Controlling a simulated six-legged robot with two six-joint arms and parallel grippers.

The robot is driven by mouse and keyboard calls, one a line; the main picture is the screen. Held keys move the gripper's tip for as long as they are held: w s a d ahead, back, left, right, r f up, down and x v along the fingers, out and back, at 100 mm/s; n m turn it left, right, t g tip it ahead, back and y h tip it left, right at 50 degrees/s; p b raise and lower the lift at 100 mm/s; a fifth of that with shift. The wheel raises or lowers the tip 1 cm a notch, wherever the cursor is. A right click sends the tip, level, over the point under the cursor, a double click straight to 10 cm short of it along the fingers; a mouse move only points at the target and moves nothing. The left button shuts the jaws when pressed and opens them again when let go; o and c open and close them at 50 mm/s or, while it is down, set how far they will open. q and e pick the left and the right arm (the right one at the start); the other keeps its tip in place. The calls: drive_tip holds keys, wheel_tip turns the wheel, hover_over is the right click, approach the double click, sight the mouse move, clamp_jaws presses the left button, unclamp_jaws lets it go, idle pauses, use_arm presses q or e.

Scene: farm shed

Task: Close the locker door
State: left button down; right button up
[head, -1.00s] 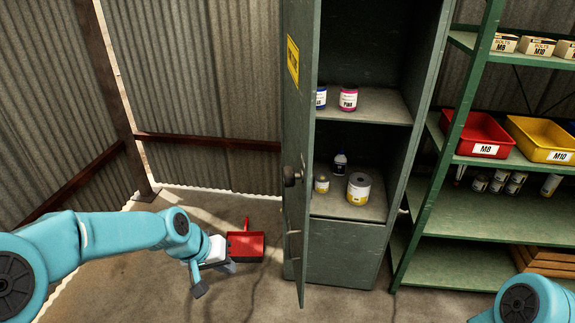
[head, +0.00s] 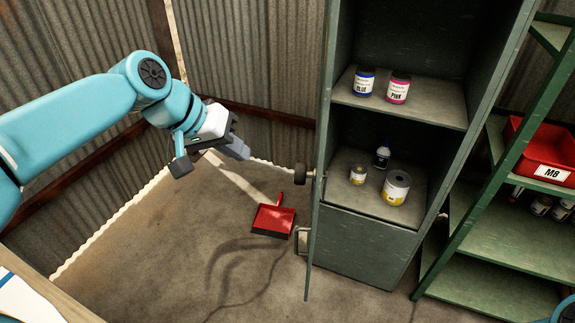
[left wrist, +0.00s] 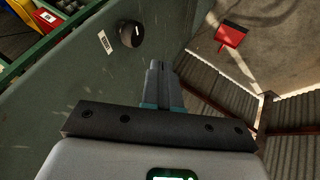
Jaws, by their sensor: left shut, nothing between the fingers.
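The grey-green locker (head: 365,245) stands in the middle of the head view, its inside exposed. Its door (head: 316,245) stands open at the left side, seen nearly edge-on, with a dark round knob (head: 304,173) on its outer face. My left gripper (head: 243,150) is shut and empty, left of the door at about knob height. In the left wrist view the shut fingers (left wrist: 157,68) point along the door's outer face (left wrist: 75,85), with the knob (left wrist: 130,34) ahead and to the left. I cannot tell whether they touch the door. My right gripper is out of view.
Cans (head: 396,187) and jars (head: 398,87) stand on the locker shelves. A red dustpan (head: 273,220) lies on the floor left of the door. A green rack (head: 480,215) with a red bin (head: 545,160) stands at right. The floor before the left wall is clear.

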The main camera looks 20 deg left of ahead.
use_arm(q)
drive_tip(key=w+d+f+p, duration=0.1)
drive_tip(key=w+d+f, duration=0.4)
drive_tip(key=d+f, duration=0.1)
drive_tip(key=shift+w+d+f+p, duration=0.15)
drive_tip(key=shift+d+f+p, duration=0.2)
drive_tip(key=shift+f, duration=0.15)
drive_tip(key=shift+d, duration=0.1)
